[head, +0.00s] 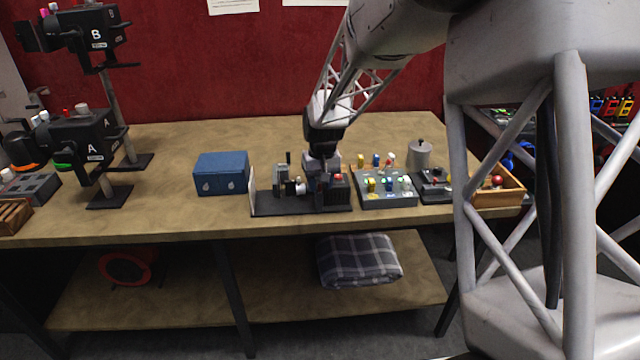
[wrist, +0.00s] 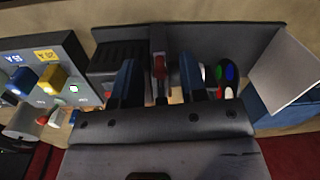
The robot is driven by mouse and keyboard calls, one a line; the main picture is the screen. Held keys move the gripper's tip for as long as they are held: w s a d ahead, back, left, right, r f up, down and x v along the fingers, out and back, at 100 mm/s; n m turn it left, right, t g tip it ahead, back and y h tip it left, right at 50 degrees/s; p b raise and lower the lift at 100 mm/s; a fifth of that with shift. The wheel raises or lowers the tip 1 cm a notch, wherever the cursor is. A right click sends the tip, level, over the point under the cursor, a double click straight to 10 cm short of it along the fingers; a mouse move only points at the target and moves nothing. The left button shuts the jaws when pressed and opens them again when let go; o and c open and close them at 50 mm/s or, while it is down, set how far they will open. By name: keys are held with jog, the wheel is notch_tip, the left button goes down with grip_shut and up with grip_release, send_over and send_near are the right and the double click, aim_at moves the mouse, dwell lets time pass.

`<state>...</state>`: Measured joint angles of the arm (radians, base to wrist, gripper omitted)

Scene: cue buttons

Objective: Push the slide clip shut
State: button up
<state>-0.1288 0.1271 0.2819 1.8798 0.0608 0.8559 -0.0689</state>
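A small device stands on a black base plate (head: 270,209) with an upright white panel (head: 252,188) at its left end. My gripper (head: 320,172) is over the right part of this device, pointing down, and hides some of it. In the wrist view my gripper (wrist: 158,80) shows two dark fingers spread apart. A small red-tipped part (wrist: 159,66) is seen in the gap between them; I cannot tell whether either finger touches it. I cannot make out which part is the slide clip, or its position.
A blue box (head: 221,173) stands left of the device. A grey panel with coloured buttons and knobs (head: 388,200) is close on its right. Farther right are a metal canister (head: 419,154) and a wooden tray (head: 500,198). The table behind the device is clear.

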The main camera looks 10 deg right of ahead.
jog(key=shift+f, duration=0.15)
grip_shut()
jog(key=shift+w, duration=0.9)
grip_release()
